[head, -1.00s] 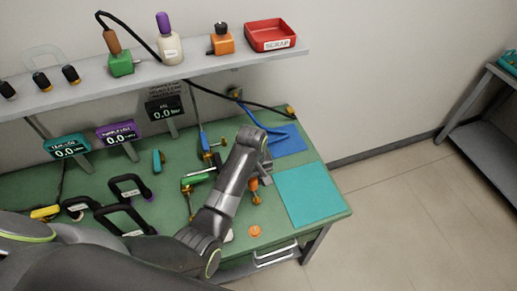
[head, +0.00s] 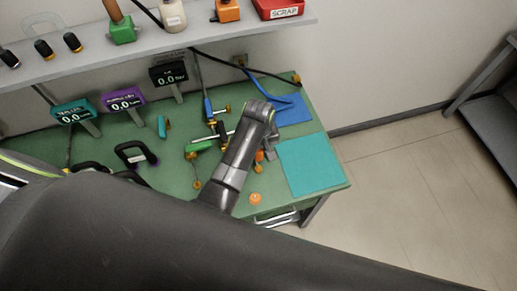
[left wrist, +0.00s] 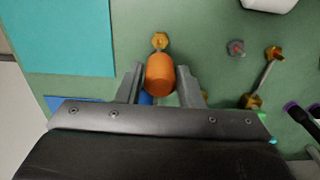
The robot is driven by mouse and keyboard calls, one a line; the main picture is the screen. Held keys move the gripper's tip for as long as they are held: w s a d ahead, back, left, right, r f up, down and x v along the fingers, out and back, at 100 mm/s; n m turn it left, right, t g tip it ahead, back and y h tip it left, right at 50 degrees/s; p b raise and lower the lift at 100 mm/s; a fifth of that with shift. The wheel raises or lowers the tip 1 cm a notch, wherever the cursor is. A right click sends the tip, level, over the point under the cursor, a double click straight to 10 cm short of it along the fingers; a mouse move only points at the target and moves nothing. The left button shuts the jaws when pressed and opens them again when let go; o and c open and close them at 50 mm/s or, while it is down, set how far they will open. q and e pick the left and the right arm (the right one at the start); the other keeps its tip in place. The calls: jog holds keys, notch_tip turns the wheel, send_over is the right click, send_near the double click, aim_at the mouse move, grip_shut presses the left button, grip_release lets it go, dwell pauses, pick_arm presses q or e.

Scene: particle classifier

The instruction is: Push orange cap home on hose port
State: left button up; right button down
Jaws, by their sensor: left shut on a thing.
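My left gripper (left wrist: 161,84) is shut on an orange rounded piece (left wrist: 160,73), which looks like the cap; one finger is on each side of it. A brass hex fitting (left wrist: 160,40) lies just beyond the orange piece, in line with it. I cannot tell whether the cap is fully seated on a port. In the head view the orange piece (head: 259,156) shows partly beside my left wrist, with the brass fitting (head: 258,169) at its near end. My right gripper is not in view.
A teal mat (head: 310,165) lies right of the gripper. A green-handled valve (head: 200,147) and brass fittings are to the left. A shelf (head: 160,48) spans the back.

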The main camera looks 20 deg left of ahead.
aim_at(258, 166)
pick_arm(q)
notch_tip(258, 166, down, 3)
jog(key=shift+r+b, duration=0.2)
jog(key=shift+b, duration=0.4)
jog(key=shift+f+b, duration=0.6)
jog(key=shift+f, duration=0.6)
jog(key=shift+r+p, duration=0.1)
jog(key=shift+p, duration=0.2)
jog(key=shift+p, duration=0.95)
jog(key=shift+f+b, duration=0.95)
jog(key=shift+f, duration=0.9)
